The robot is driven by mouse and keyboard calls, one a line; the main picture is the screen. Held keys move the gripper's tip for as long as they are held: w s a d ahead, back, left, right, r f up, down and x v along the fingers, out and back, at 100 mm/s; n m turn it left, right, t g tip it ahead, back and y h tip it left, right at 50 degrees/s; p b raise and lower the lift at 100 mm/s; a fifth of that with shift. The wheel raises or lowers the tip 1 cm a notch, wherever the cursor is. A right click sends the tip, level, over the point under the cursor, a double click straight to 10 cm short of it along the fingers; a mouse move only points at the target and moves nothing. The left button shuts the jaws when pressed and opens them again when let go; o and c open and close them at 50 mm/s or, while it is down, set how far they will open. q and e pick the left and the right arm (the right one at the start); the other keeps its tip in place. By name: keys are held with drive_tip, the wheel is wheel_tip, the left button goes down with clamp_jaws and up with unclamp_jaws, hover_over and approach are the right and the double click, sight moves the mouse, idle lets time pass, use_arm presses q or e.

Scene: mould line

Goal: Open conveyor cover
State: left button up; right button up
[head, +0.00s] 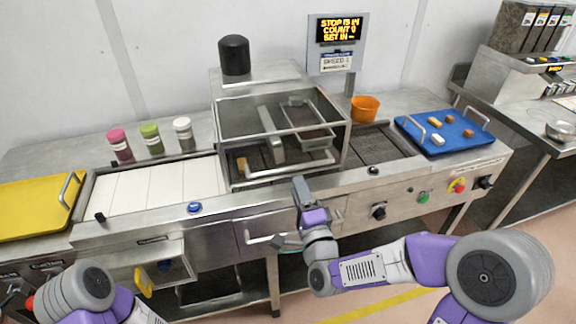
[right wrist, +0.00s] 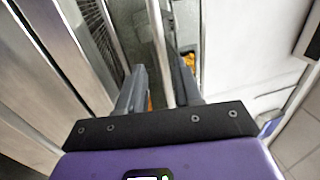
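The conveyor cover (head: 231,124) is a clear box with a metal frame, standing down over the middle of the conveyor in the head view. A metal bar handle (head: 318,162) runs along its lower front. My right gripper (head: 299,182) is at this handle. In the right wrist view, the bar (right wrist: 158,50) passes between the two fingers of my right gripper (right wrist: 160,85). The fingers stand apart with a narrow gap around the bar; contact is not clear. Part of my left arm shows at the lower left of the head view, but its gripper is out of view.
A blue tray (head: 460,148) with several small pieces and an orange bowl (head: 365,109) stand right of the cover. Pink, green and white-topped jars (head: 150,137) stand behind the white belt (head: 150,190). A yellow tray (head: 35,207) lies at left. A display (head: 338,45) rises behind.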

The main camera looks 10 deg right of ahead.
sight(292, 166)
drive_tip(key=shift+w+a+r, duration=0.1)
drive_tip(key=shift+w+r, duration=0.15)
drive_tip(key=shift+w, duration=0.9)
drive_tip(key=shift+w+d+r, duration=0.1)
drive_tip(key=shift+w+r, duration=0.2)
drive_tip(key=shift+w, duration=0.85)
drive_tip(key=shift+w+a+r, duration=0.1)
drive_tip(key=shift+w+r, duration=0.15)
drive_tip(key=shift+w, duration=0.9)
clamp_jaws()
